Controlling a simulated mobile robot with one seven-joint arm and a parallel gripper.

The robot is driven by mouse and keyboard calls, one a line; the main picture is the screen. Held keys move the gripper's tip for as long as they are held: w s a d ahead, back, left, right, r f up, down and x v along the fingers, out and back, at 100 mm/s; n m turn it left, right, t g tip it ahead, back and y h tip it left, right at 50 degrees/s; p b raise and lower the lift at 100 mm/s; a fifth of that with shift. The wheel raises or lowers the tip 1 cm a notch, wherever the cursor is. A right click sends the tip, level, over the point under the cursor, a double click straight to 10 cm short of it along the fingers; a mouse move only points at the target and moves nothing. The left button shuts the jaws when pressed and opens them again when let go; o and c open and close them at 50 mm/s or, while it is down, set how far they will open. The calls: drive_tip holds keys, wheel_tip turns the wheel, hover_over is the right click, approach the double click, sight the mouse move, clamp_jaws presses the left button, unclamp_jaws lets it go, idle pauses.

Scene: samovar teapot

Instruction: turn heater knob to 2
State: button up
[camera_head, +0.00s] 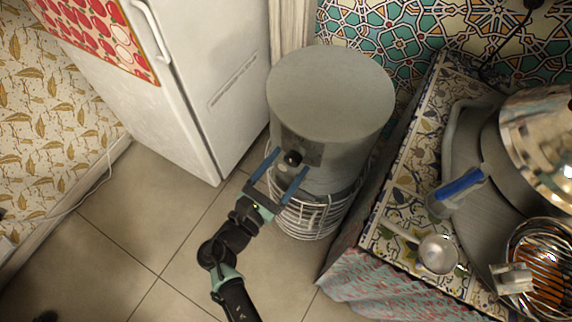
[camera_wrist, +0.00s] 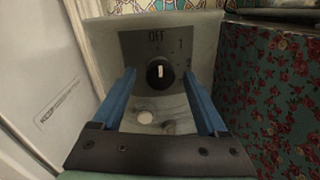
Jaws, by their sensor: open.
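The heater (camera_head: 330,100) is a grey cylinder with a wire guard round its lower part, standing on the floor. Its black knob (camera_head: 293,158) sits on a dark panel facing my gripper. In the wrist view the knob (camera_wrist: 160,72) has a white mark standing about upright, below the word OFF; 1 and 2 are printed to its right. My gripper (camera_head: 279,168) is open, its two blue fingers apart. In the wrist view the fingers (camera_wrist: 160,84) stand left and right of the knob, and I see no contact.
A white fridge (camera_head: 200,80) stands left of the heater. At the right, a patterned table (camera_head: 402,180) with a hanging cloth holds a ladle (camera_head: 437,253), a blue-handled item (camera_head: 460,185), a metal vessel (camera_head: 540,135) and a wire basket (camera_head: 545,270). The tiled floor (camera_head: 130,220) is mostly clear at left.

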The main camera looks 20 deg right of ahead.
clamp_jaws()
idle(0.4)
drive_tip(key=shift+m, duration=0.3)
drive_tip(key=m+b, duration=0.1)
drive_tip(key=m, duration=0.2)
drive_tip(key=shift+f, duration=0.1)
drive_tip(key=m+b, duration=0.1)
drive_tip(key=m, duration=0.3)
drive_tip(key=shift+s+m+y+b, duration=0.1)
drive_tip(key=shift+m+y+b, duration=0.25)
drive_tip(key=shift+m+y, duration=0.05)
drive_tip(key=m+b, duration=0.2)
drive_tip(key=m, duration=0.2)
drive_tip(key=shift+f+b, duration=0.1)
drive_tip(key=shift+b, duration=0.25)
drive_tip(key=shift+m+t+y+b, duration=0.3)
drive_tip(key=shift+m+b, duration=1.3)
drive_tip(key=shift+m, duration=0.6)
drive_tip(key=shift+r, duration=0.2)
